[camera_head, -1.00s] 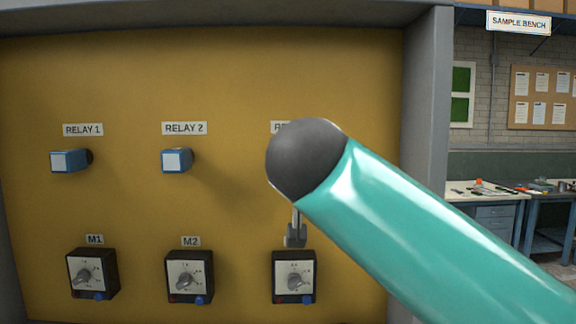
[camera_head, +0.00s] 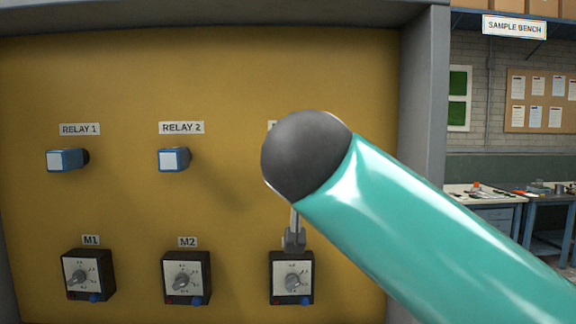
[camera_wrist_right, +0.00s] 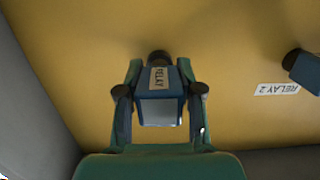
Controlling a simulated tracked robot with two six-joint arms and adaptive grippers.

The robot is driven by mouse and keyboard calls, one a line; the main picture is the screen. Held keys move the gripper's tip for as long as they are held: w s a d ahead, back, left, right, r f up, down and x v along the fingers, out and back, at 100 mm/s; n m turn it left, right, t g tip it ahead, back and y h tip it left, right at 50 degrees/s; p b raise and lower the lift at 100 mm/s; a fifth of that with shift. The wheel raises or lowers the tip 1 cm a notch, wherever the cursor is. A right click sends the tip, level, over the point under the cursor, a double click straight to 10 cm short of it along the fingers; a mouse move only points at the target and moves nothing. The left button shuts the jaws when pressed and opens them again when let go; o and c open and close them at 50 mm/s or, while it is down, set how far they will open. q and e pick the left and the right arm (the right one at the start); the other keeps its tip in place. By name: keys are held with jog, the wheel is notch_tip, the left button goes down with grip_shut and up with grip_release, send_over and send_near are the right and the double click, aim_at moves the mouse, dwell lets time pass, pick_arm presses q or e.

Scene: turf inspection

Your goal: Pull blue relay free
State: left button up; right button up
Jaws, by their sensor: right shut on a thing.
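In the right wrist view, my right gripper (camera_wrist_right: 160,105) is shut on a blue relay (camera_wrist_right: 158,108). Its fingers press on both sides of the relay. The relay has a pale front face and a label reading RELAY on its side. A dark round piece (camera_wrist_right: 158,57) shows behind it against the yellow panel; I cannot tell whether the relay is still seated. In the head view, my right arm's dark, rounded joint hides this relay and the gripper. My left gripper is in neither view.
Two other blue relays stick out of the yellow panel (camera_head: 110,210), under RELAY 1 (camera_head: 65,160) and RELAY 2 (camera_head: 173,159). Several black dial boxes, including M1 (camera_head: 88,275) and M2 (camera_head: 187,277), sit below. A grey frame (camera_head: 423,110) edges the panel. Benches stand beyond at right.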

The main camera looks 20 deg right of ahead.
jog(key=v, duration=0.1)
jog(key=b+v, duration=0.1)
jog(key=v, duration=0.3)
jog(key=shift+f+b, duration=0.4)
